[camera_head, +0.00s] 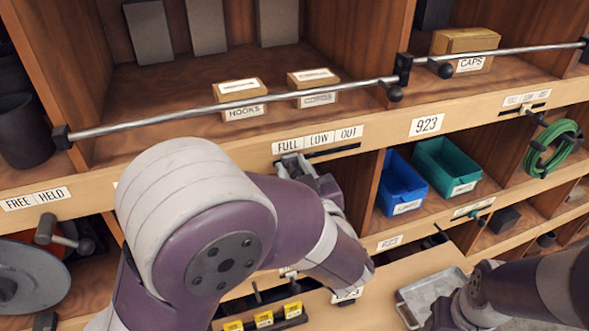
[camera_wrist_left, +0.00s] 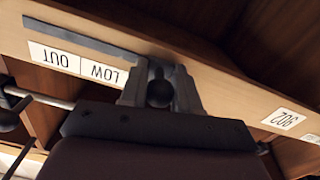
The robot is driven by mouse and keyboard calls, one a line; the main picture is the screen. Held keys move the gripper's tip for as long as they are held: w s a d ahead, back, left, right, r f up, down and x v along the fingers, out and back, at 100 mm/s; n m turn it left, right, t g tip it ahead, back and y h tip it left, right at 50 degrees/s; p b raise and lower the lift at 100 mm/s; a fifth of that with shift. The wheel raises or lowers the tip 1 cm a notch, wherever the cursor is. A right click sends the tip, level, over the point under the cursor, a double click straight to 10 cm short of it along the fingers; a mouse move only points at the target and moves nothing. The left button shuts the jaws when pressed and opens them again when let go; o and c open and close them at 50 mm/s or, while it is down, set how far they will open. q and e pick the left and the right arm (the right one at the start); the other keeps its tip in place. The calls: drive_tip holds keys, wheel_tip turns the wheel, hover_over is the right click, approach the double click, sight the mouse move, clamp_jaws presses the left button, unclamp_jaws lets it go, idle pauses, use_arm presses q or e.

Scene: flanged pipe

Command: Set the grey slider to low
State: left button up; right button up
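The slider slot (camera_head: 335,152) runs along the shelf edge under a label strip reading FULL, LOW, OUT (camera_head: 318,138). My left gripper (camera_head: 297,166) is at the FULL end of this slot. In the left wrist view the picture is upside down, and my left gripper (camera_wrist_left: 161,92) has its fingers on both sides of the dark grey round knob of the slider (camera_wrist_left: 160,93), seemingly touching it. LOW (camera_wrist_left: 103,72) and OUT (camera_wrist_left: 57,58) show beside the fingers; FULL is hidden there. My right gripper (camera_head: 455,312) is low at the right, partly cut off by the frame.
A metal rail (camera_head: 240,105) crosses in front of the shelf above the slot. Blue (camera_head: 402,180) and green (camera_head: 445,165) bins sit right of the slot. A grey tray (camera_head: 408,312) lies beside my right gripper.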

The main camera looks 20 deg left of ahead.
sight(319, 154)
use_arm(q)
clamp_jaws()
drive_tip(key=w+d, duration=0.1)
drive_tip(key=d, duration=0.1)
drive_tip(key=w+d, duration=0.2)
drive_tip(key=d, duration=0.1)
drive_tip(key=shift+w+d, duration=0.3)
drive_tip(key=shift+w, duration=0.05)
drive_tip(key=shift+s+a, duration=0.1)
drive_tip(key=shift+a, duration=0.1)
drive_tip(key=o, duration=0.5)
unclamp_jaws()
drive_tip(key=shift+s+a, duration=0.15)
drive_tip(key=shift+s, duration=0.05)
drive_tip(key=shift+o, duration=0.2)
